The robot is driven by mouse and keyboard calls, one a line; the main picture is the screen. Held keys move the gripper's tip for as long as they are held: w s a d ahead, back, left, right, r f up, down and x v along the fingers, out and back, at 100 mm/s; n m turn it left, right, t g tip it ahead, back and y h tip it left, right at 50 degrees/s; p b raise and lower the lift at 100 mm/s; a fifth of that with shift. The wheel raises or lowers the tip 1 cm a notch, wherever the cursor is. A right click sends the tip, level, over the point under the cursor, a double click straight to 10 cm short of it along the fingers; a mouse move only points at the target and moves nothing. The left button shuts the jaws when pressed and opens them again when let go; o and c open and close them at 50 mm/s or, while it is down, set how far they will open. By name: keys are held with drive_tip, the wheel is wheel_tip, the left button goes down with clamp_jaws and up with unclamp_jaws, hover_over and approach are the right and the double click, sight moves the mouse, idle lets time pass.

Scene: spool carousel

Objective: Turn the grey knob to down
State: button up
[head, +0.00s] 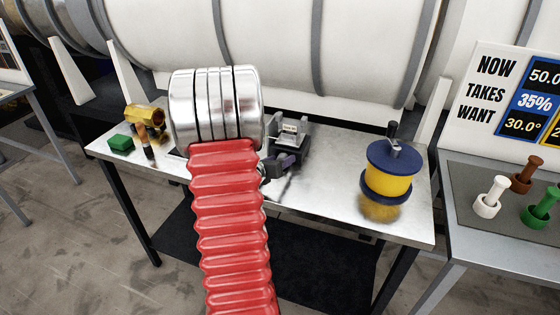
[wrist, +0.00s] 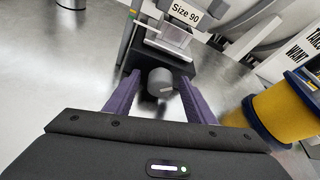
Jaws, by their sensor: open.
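The grey knob (wrist: 160,82) shows in the wrist view as a short round cylinder on the front of a dark device. A small pale mark is on its face, too small to read its direction surely. The device carries a white "Size 90" label (wrist: 187,13). My gripper (wrist: 159,79) is open, with one purple finger on each side of the knob. I see gaps between knob and fingers; whether the tips reach past its face is unclear. In the head view the device (head: 291,130) stands at the table's back, and my arm hides the knob.
A yellow spool with blue flanges (head: 388,178) stands right of the device and shows close in the wrist view (wrist: 280,110). A green block (head: 120,143) and a brass-coloured part (head: 146,114) lie on the left of the metal table (head: 318,196). A sign (head: 497,88) stands at right.

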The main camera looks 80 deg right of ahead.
drive_tip(key=v, duration=1.3)
drive_tip(key=shift+a+r, duration=0.15)
drive_tip(key=shift+a, duration=0.2)
